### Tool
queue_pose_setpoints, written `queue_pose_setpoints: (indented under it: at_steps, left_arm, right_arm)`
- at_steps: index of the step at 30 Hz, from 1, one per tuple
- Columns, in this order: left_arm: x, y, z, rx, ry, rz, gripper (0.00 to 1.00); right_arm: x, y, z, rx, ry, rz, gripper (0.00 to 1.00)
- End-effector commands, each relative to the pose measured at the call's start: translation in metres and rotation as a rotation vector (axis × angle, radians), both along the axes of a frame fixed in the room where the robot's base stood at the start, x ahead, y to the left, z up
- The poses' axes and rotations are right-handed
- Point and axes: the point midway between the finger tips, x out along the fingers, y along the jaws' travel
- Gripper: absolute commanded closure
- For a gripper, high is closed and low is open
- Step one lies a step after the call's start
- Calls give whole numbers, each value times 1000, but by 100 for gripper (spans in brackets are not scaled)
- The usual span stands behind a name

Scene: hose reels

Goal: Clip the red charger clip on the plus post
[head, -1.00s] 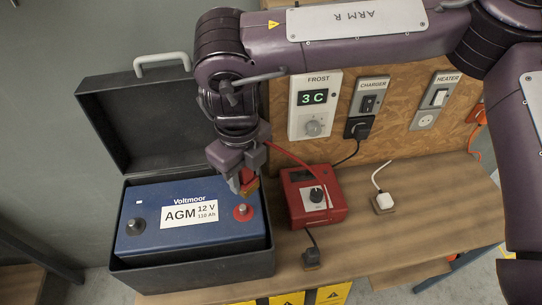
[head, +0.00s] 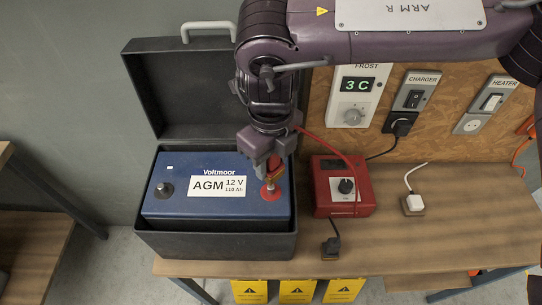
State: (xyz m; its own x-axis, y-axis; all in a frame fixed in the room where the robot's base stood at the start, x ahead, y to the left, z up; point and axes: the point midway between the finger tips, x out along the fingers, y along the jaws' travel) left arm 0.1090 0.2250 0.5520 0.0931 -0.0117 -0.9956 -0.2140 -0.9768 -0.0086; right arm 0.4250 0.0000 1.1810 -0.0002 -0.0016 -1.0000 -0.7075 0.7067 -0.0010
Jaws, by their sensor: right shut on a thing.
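The blue battery (head: 215,209) sits in an open black box. Its plus post (head: 270,193), with a red ring, is at the right of the battery top, and a dark post (head: 164,190) is at the left. My right gripper (head: 267,172) points down over the plus post, shut on the red charger clip (head: 276,170). The clip is partly hidden by the fingers. Its lower end is at the post, but I cannot tell whether its jaws are around it. My left gripper is out of view.
The red charger (head: 342,186) stands right of the box, its red lead running to the clip. A black clip (head: 331,247) rests at the bench's front edge. A white plug (head: 413,203) lies further right. The open box lid (head: 205,95) stands behind the battery.

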Motion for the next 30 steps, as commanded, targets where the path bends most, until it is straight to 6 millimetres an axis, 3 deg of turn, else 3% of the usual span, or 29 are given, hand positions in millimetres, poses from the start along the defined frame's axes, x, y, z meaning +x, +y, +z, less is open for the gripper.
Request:
queue_pose_setpoints:
  at_steps: [30]
  left_arm:
    - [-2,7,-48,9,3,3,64]
  right_arm:
    - [0,0,-63,1,1,-1,87]
